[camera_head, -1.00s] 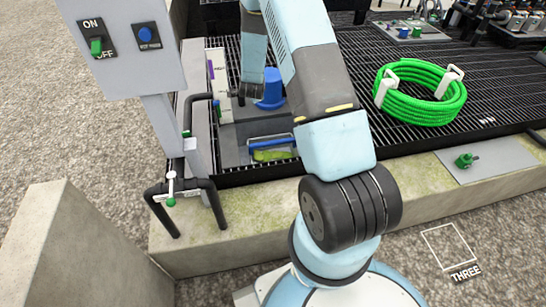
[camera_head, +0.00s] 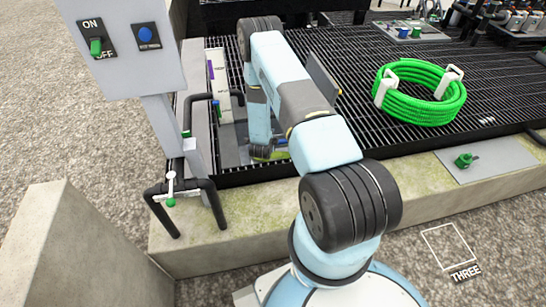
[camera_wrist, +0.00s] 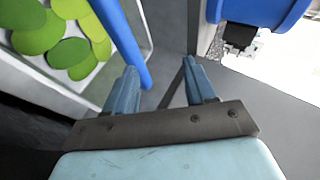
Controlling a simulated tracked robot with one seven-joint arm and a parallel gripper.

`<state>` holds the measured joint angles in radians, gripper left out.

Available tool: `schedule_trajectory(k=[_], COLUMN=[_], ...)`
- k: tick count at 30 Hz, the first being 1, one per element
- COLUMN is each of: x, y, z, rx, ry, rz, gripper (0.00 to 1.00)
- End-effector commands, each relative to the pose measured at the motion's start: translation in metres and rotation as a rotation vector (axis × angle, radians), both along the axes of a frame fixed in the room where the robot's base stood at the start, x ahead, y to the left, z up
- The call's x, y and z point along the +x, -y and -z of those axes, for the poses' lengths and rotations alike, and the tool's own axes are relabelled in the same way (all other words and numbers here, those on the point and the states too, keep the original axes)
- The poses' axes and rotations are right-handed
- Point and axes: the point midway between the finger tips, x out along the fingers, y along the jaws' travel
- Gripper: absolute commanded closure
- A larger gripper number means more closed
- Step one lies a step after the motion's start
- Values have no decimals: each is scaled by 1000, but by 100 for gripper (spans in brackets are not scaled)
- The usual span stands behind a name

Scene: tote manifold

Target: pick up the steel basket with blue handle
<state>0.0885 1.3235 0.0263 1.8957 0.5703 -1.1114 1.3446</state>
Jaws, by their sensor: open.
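The steel basket (camera_wrist: 142,38) is at the upper left of the wrist view, with flat green pieces (camera_wrist: 70,45) in it. Its blue handle (camera_wrist: 124,40) runs down along the basket's near side. My gripper (camera_wrist: 160,68) is open and empty, close to the handle. The handle's lower end shows just beside the left finger, on the side towards the other finger; I cannot tell whether they touch. In the head view my arm covers most of the basket; a bit of green (camera_head: 262,150) and a bit of blue handle (camera_head: 282,141) show.
A blue rounded object (camera_wrist: 265,12) with a black part is at the upper right of the wrist view. A black pipe (camera_head: 197,120) and a switch post (camera_head: 165,125) stand left of the basket. A green hose coil (camera_head: 420,95) lies on the grating to the right.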

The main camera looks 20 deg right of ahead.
Motion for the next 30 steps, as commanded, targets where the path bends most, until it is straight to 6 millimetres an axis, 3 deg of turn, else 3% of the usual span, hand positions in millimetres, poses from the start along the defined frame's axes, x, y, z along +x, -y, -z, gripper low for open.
schedule_trajectory(k=[12,22,30], x=[1,18,43], y=[1,14,34], z=[60,70,90], rx=[-1,0,-1], ry=[-1,1,0], rz=[-1,0,-1], gripper=[45,45,45])
